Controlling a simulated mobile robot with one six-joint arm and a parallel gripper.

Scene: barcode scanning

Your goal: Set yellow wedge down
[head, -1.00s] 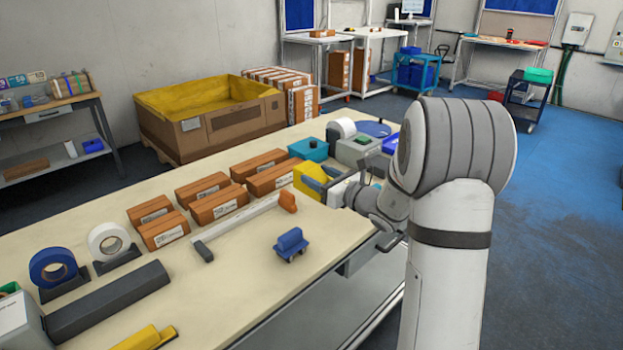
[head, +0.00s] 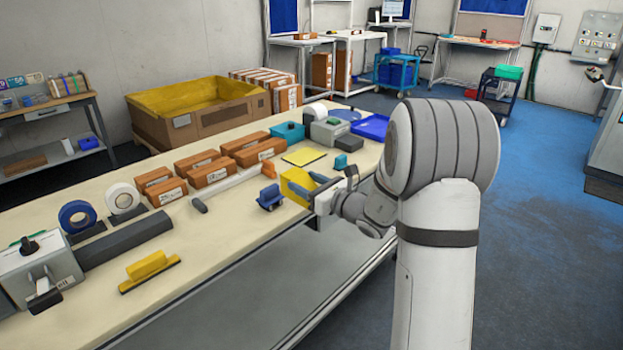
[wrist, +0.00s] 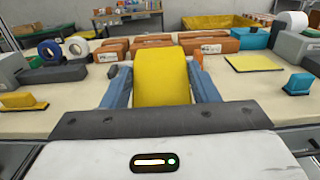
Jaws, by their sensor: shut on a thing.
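Several orange-brown boxes (head: 210,172) line the bench behind. A teal box (head: 288,133), a grey device (head: 328,131) and a blue tray (head: 371,128) stand farther back. A small teal block (head: 341,161) is near the gripper.

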